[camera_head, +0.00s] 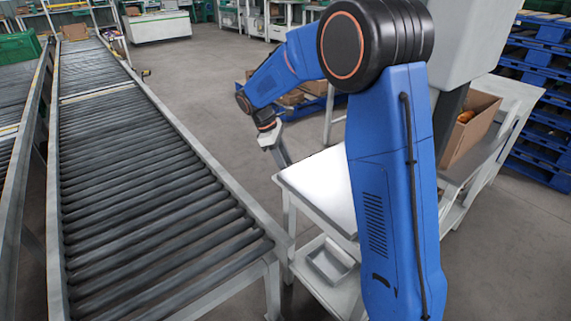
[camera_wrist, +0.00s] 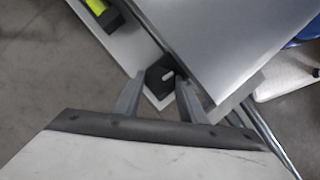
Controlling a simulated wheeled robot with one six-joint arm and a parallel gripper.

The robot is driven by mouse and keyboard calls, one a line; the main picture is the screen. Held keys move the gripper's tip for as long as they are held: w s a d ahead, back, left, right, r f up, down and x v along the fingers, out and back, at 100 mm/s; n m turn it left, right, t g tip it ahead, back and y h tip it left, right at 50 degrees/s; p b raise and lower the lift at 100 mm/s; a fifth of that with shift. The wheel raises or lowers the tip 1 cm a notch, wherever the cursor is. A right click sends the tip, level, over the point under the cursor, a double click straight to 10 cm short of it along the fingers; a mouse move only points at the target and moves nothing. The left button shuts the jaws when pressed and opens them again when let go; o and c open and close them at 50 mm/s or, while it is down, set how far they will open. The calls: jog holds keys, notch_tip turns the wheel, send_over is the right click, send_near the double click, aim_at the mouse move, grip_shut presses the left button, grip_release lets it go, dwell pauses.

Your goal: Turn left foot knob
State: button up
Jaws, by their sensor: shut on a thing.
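In the wrist view a black knob (camera_wrist: 157,74) with a short white mark sits on a light grey surface, close to the edge of a grey metal panel. The two fingers of my gripper (camera_wrist: 160,82) stand on either side of the knob, shut on it. The knob's lower part is partly hidden by the right finger. In the head view my gripper (camera_head: 275,148) points down by the far left corner of a white-topped table (camera_head: 318,185). The knob cannot be made out there.
A roller conveyor (camera_head: 150,180) runs along the left. A cardboard box (camera_head: 472,130) stands on a bench at right, before blue pallets (camera_head: 540,110). A metal tray (camera_head: 328,262) lies on the table's lower shelf. A yellow-green and black item (camera_wrist: 104,12) is near the knob.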

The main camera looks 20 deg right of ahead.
jog(key=o, duration=0.8)
jog(key=shift+r, duration=0.1)
jog(key=v, duration=1.7)
jog(key=shift+w+a, duration=0.1)
jog(key=shift+w, duration=0.05)
